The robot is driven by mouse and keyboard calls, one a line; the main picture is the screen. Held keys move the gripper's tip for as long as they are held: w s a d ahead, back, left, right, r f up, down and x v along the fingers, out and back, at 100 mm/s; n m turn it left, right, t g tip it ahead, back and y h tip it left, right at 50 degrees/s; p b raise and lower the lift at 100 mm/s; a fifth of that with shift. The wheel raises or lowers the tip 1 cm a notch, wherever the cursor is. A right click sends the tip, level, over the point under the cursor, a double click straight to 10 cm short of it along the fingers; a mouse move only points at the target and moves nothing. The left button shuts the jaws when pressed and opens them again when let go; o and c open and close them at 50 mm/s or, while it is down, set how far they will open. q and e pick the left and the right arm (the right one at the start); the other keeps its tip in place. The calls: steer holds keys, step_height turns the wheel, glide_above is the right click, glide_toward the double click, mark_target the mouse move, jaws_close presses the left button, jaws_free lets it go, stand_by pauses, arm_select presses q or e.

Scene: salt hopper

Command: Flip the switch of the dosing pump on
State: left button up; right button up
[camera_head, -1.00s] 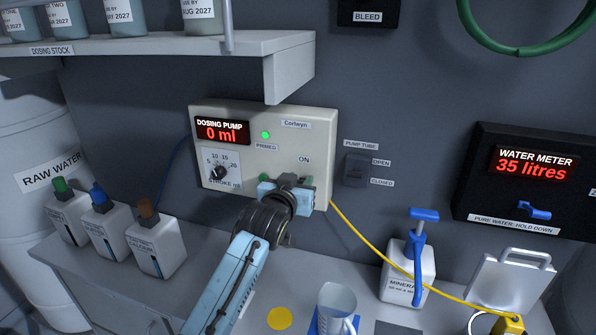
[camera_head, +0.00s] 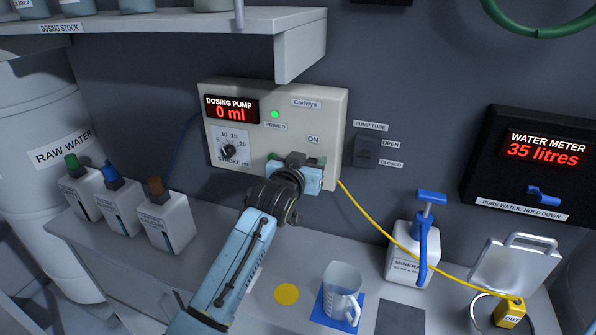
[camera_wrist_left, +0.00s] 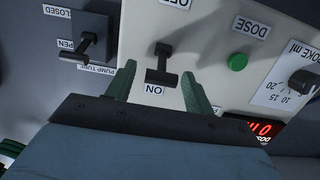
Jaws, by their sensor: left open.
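The dosing pump (camera_head: 330,110) is a pale box on the wall. Its display reads 0 ml, and a green lamp is lit at PRIMED. My left gripper (camera_head: 295,158) is in front of the pump's lower right part, below the ON label. In the left wrist view it (camera_wrist_left: 157,84) is open, with green fingers on either side of the dark switch lever (camera_wrist_left: 161,72). The lever's crossbar lies near the ON label, between the fingers and apart from both. Its exact position cannot be told. The head view hides the lever. My right gripper is out of view.
The pump tube switch (camera_head: 366,153) is right of the pump. A shelf (camera_head: 180,22) overhangs it at upper left. Capped bottles (camera_head: 165,222), a measuring jug (camera_head: 342,290) and a mineral bottle (camera_head: 405,262) stand on the counter. A yellow cable (camera_head: 385,234) runs rightward.

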arm_select(q)
steer(key=b+v, duration=0.1)
steer(key=v, duration=1.2)
